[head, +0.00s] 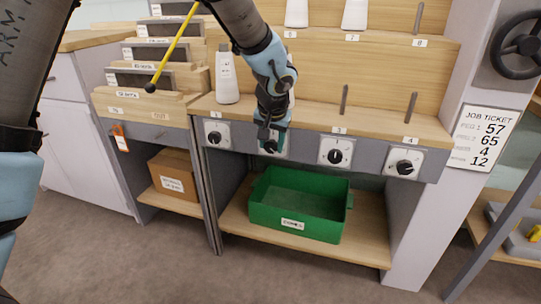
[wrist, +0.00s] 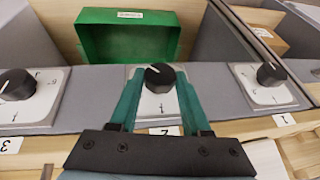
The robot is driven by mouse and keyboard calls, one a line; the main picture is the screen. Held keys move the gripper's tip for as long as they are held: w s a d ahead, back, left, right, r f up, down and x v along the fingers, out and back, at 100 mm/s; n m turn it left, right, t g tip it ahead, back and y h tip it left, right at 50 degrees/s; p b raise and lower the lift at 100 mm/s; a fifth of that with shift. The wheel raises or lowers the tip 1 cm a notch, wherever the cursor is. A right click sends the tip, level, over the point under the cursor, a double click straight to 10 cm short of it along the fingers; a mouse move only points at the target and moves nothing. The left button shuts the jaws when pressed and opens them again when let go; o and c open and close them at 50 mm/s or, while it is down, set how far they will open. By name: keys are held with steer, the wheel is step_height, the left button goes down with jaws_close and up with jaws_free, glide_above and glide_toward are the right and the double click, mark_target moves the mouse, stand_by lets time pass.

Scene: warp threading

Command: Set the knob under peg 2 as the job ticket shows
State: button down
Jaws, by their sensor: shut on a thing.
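The knob under peg 2 (wrist: 159,78) is black with a white pointer mark, on a white dial plate (wrist: 158,104) whose scale is partly hidden. The label 2 (wrist: 165,131) shows beside it in the wrist view. My gripper (wrist: 160,80) has its two teal fingers on either side of this knob, shut on it. In the head view my gripper (head: 270,138) comes down from above and mostly covers the dial. The job ticket (head: 481,138) hangs on the right post; it reads 57 for peg 1 and 65 for peg 2, with 4 and 12 below.
Neighbouring knobs 1 (head: 215,136), 3 (head: 336,155) and 4 (head: 405,167) sit along the same grey rail. A green bin (head: 300,205) stands on the shelf below. A white cone (head: 227,80) and bare pegs stand above the rail.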

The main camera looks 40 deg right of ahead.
steer(key=b, duration=0.1)
steer(key=f+t+b, duration=0.1)
steer(key=b, duration=0.1)
steer(key=shift+s+d+t+y, duration=0.25)
steer(key=shift+s+t+y, duration=0.05)
steer(key=shift+y, duration=0.1)
steer(key=m+t+y+b, duration=0.1)
steer(key=t+b, duration=0.1)
steer(key=b, duration=0.1)
steer(key=shift+s+r, duration=0.1)
steer(key=m+t+y+b, duration=0.1)
steer(key=t+y+b, duration=0.1)
steer(key=t, duration=0.2)
steer(key=shift+d, duration=0.1)
steer(key=shift+c, duration=1.8)
jaws_free()
steer(key=shift+s, duration=0.1)
